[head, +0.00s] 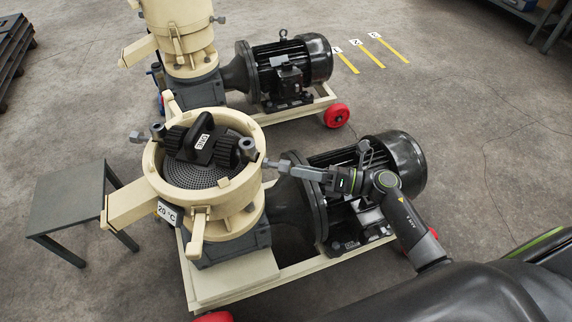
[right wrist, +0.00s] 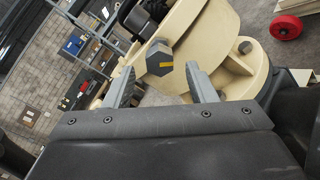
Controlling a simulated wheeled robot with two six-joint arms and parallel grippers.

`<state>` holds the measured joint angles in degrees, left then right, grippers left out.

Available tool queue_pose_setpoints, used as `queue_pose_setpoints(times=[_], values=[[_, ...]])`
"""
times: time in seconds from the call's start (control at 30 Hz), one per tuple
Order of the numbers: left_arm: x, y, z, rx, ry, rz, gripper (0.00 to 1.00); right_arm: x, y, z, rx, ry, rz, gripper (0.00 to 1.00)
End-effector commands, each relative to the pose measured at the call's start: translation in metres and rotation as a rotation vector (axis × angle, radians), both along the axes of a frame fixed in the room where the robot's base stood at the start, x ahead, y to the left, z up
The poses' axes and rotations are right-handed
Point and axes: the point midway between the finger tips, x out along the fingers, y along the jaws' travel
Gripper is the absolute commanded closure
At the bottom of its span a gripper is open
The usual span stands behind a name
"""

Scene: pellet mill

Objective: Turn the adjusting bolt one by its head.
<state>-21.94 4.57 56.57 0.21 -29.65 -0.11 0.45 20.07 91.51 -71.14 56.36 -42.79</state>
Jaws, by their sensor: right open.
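The near pellet mill has a round cream housing (head: 157,183), with a dark roller block (head: 190,151) labelled "ONE" inside it. An adjusting bolt (head: 284,166) sticks out of the housing's right side. Its grey hex head (right wrist: 159,59) carries a yellow mark in the right wrist view. My right gripper (head: 300,170) is at this bolt, coming from the right. In the right wrist view its two fingers (right wrist: 160,85) are apart, and the head shows between and just beyond their tips. I cannot tell whether they touch it. My left gripper is out of view.
Another bolt (head: 137,136) sticks out on the housing's left. A black motor (head: 398,158) lies behind and below my right arm. A second mill (head: 187,75) stands behind, a grey table (head: 70,196) at left. Open floor (head: 480,130) lies to the right.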

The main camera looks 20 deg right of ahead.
Motion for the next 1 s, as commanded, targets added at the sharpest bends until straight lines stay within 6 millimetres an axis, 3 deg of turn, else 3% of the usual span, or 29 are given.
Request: queue_pose_setpoints(times=[0.1,0.3,0.67,1.0], values=[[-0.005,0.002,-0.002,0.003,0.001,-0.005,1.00,0.012,0.019,0.002,0.003,-0.002,0.001,0.49],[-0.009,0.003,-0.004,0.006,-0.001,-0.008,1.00,0.023,0.036,0.001,0.001,-0.001,0.000,0.49],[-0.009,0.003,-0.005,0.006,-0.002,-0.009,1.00,0.025,0.039,0.000,0.000,0.000,0.000,0.49],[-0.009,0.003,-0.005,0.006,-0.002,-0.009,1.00,0.025,0.039,0.000,0.000,0.000,0.000,0.94]])
